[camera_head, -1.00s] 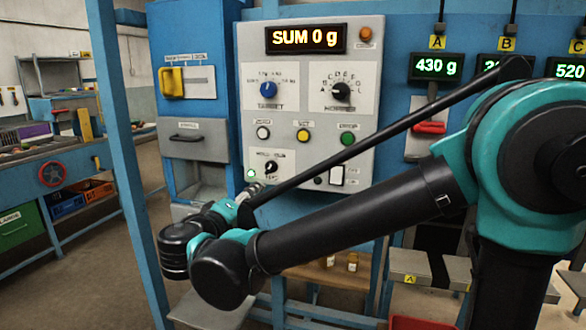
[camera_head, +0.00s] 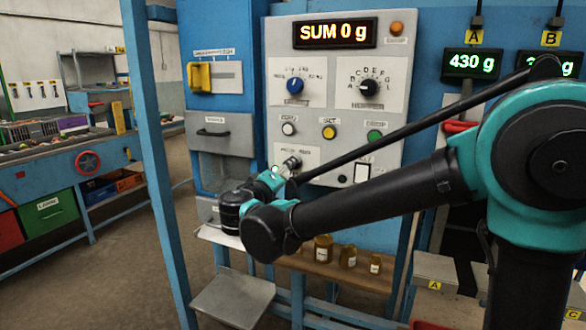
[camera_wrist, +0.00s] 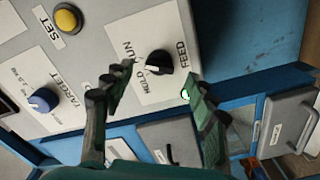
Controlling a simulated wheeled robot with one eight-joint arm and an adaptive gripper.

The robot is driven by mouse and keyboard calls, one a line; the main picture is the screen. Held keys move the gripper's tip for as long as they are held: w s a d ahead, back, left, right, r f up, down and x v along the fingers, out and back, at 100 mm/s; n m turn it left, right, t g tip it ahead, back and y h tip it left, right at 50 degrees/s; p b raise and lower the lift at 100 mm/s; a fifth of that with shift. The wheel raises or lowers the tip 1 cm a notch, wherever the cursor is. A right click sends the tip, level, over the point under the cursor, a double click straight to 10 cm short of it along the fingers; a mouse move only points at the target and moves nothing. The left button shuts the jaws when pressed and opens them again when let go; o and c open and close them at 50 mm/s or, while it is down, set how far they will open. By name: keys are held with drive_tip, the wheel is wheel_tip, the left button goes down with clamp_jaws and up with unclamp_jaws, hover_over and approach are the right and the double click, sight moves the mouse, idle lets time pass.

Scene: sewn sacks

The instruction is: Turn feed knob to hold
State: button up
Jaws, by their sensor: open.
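The feed knob (camera_wrist: 160,63) is black with a white pointer mark and sits on a white plate lettered HOLD, RUN and FEED in the wrist view. The knob appears between and beyond the fingertips; I see no contact.
The control panel (camera_head: 400,60) carries a blue target knob (camera_head: 295,85), a black hopper knob (camera_head: 369,87) and a yellow SET button (camera_head: 329,132). A lit green lamp (camera_wrist: 186,94) is close to the right finger. Several amber jars (camera_head: 323,247) stand on a shelf below.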

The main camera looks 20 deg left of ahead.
drive_tip(key=w, duration=0.4)
drive_tip(key=shift+w+d, duration=0.2)
drive_tip(key=shift+w, duration=0.1)
drive_tip(key=c, duration=1.2)
